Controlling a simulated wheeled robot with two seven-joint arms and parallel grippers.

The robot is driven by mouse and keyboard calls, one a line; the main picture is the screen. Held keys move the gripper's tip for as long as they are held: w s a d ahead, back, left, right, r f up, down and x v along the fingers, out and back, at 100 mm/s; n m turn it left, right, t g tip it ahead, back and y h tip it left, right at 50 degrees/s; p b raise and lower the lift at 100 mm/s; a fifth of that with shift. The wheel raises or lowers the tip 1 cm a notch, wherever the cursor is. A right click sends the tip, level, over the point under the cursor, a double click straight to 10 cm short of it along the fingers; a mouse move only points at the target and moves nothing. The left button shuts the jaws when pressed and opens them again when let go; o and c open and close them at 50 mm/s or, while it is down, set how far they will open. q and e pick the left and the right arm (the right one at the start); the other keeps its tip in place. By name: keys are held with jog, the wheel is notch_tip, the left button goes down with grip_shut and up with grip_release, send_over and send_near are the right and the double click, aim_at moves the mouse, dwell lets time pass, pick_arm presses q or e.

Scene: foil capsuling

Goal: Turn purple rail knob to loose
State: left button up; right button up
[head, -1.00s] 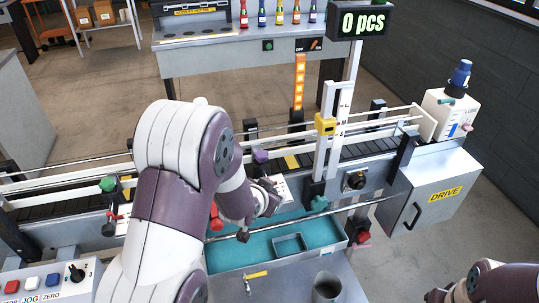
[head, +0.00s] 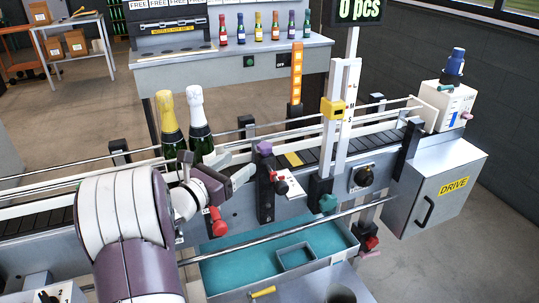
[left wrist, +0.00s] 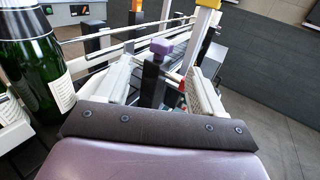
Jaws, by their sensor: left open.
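The purple rail knob (head: 265,149) sits on top of a dark post at the near side of the conveyor. It also shows in the left wrist view (left wrist: 161,46), ahead of and between my finger lines. My left gripper (head: 243,167) is open and empty, just left of the knob and apart from it in the head view. Its two pale fingers spread apart in the left wrist view (left wrist: 160,88). My right gripper is out of view.
A gold-topped bottle (head: 170,120) and a white-topped bottle (head: 198,125) stand on the conveyor (head: 325,152) left of my gripper. A red-handled knob (head: 217,222) and the teal tray (head: 232,270) lie below. A yellow-clamped white column (head: 333,110) rises at right.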

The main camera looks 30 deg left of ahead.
aim_at(268, 143)
pick_arm(q)
jog(key=w+p, duration=0.1)
jog(key=w, duration=0.3)
jog(key=w+d+p, duration=0.1)
jog(key=w, duration=0.3)
jog(key=w+d, duration=0.1)
jog(key=w, duration=0.3)
jog(key=shift+w+d+r+p, duration=0.1)
jog(key=shift+d+p, duration=0.05)
jog(key=shift+p, duration=0.25)
